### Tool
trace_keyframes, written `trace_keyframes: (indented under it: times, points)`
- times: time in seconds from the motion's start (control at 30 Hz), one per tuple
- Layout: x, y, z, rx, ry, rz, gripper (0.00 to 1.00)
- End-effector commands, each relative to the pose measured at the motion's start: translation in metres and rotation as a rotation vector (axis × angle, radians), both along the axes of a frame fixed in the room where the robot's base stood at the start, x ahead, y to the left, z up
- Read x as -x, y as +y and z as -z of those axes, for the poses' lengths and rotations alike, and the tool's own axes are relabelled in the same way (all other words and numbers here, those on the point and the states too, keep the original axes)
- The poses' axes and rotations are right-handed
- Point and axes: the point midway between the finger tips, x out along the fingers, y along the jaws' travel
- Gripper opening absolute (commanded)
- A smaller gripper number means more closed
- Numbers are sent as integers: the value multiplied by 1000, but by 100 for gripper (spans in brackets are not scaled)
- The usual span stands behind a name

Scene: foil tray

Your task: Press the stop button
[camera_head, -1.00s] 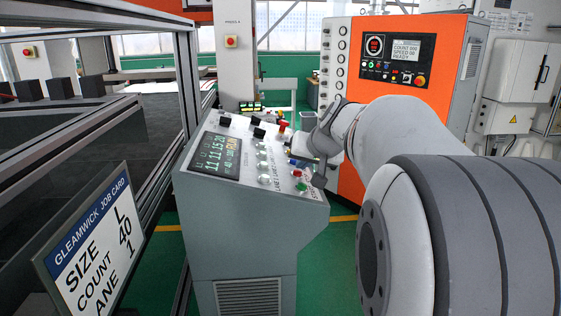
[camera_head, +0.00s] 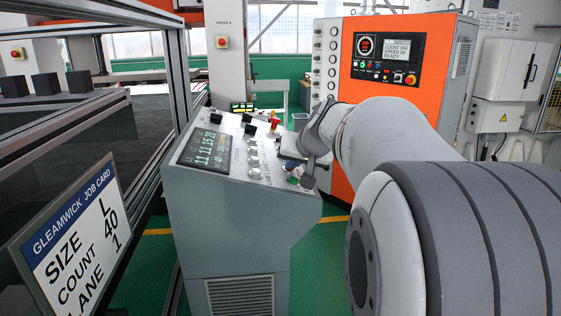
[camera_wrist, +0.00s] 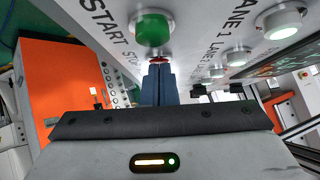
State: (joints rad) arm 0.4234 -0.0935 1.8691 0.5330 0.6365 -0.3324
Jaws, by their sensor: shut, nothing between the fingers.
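The grey sloped console (camera_head: 238,225) stands in the middle of the head view, with rows of buttons on top. In the wrist view a green button (camera_wrist: 152,28) sits by the START lettering. A red button (camera_wrist: 158,59) by partly hidden STOP lettering (camera_wrist: 130,56) shows just beyond my fingertips. My gripper (camera_wrist: 160,68) is shut, with its dark blue fingers together and empty. Its tips overlap the lower edge of the red button; I cannot tell whether they touch. In the head view my wrist hides much of the console's right side.
A lit display (camera_head: 206,149) is on the console's left. White buttons (camera_wrist: 283,21) line the panel beside the green one. A job card (camera_head: 75,235) and metal frame stand at left. An orange cabinet (camera_head: 443,75) stands behind. Green floor is open around the console.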

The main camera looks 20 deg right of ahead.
Motion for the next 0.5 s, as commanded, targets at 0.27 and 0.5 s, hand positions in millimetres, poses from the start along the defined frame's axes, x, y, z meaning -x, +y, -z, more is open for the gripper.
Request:
trace_keyframes:
  times: [0.27, 0.5]
  points:
    - [2, 1, 7, -10, 29, -9, 0]
    - [4, -11, -44, -4, 5, -5, 0]
